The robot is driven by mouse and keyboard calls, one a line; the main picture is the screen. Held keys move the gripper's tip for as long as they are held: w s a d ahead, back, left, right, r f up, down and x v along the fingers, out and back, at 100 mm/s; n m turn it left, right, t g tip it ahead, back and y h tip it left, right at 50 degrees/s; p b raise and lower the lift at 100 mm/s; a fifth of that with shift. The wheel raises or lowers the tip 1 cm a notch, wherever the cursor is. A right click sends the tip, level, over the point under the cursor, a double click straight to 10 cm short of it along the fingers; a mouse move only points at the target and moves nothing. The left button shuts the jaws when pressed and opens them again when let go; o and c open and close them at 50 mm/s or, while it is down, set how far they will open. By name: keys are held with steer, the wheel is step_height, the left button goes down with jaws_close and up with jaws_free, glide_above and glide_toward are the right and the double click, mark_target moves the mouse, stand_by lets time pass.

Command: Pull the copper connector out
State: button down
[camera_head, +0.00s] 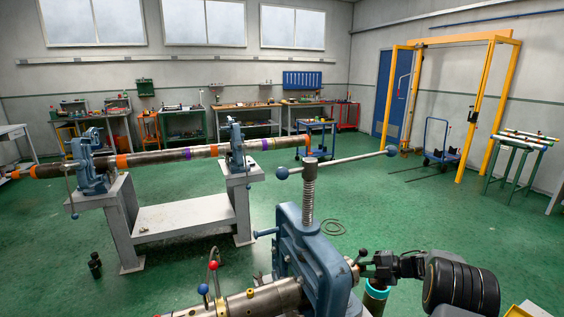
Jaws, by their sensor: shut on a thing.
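A blue pipe vise (313,260) stands in the near middle, with a tall threaded screw (309,192) and a long cross handle on top. A brass-coloured pipe tool (265,299) runs through it from the left. A small copper-coloured piece, seemingly the copper connector (353,269), shows at the right side of the vise. My gripper (364,265) reaches in from the right and is shut on this piece, close beside the vise frame. The fingertips are small and dark here. Whether the connector is still seated in the pipe cannot be told.
A teal-rimmed cylinder (377,289) stands just below my gripper. Levers with a red ball (213,265) and a blue ball rise left of the vise. A second vise stand (185,212) holds a long banded pipe behind. Green floor (420,215) is clear at right.

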steer(key=shift+w+d, duration=0.15)
steer(key=shift+d, duration=0.25)
steer(key=shift+w+d+b, duration=0.1)
steer(key=shift+w+d, duration=0.2)
steer(key=shift+d, duration=0.4)
steer(key=shift+w+d+b, duration=0.15)
steer(key=shift+w+d, duration=0.15)
steer(key=shift+d, duration=0.45)
steer(key=shift+w+d+b, duration=0.1)
steer(key=shift+w+d, duration=0.2)
steer(key=shift+d, duration=0.4)
steer(key=w+d+r+n+t+h+b, duration=0.2)
steer(key=d+r+n+t+h+b, duration=0.2)
steer(key=n+h+b, duration=0.3)
steer(key=shift+d+r+n+h+b, duration=0.45)
steer(key=shift+h+b, duration=1)
steer(key=shift+h, duration=1.85)
steer(key=shift+a+r, duration=0.1)
